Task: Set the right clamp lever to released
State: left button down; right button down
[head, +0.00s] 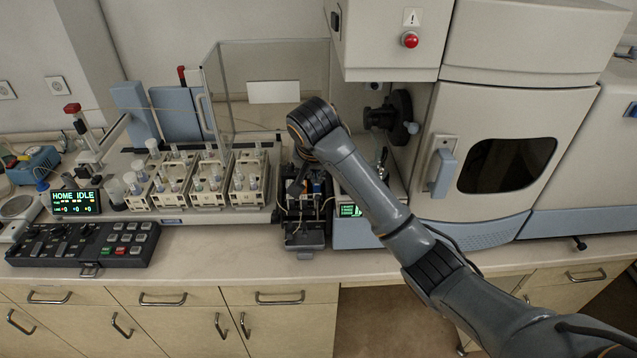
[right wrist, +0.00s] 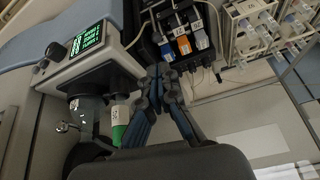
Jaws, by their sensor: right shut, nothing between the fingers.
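The pump block (right wrist: 182,22) shows at the top of the right wrist view, with small blue (right wrist: 202,40), orange (right wrist: 184,45) and dark, white-marked (right wrist: 166,53) parts side by side. They may be the clamp levers; I cannot tell which is the right clamp lever or how it is set. In the head view the block is a small dark unit (head: 305,236) between the sample racks and the instrument. My right gripper (right wrist: 161,74) is shut and empty, its fingertips close to the block; contact is unclear. In the head view my wrist mostly hides this gripper. My left gripper is out of view.
Sample racks (head: 207,194) stand left of the pump. The cream instrument (head: 437,112) stands to the right.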

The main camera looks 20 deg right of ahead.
jog(key=shift+w+d+r, duration=0.1)
jog(key=shift+r, duration=0.25)
jog(key=p, duration=0.3)
send_over(318, 206)
jog(key=f, duration=0.5)
jog(key=w+f, duration=0.1)
jog(key=f, duration=0.1)
jog(key=shift+d+f, duration=0.2)
jog(key=shift+f, duration=0.1)
jog(key=shift+w+f, duration=0.25)
jog(key=shift+f, duration=0.45)
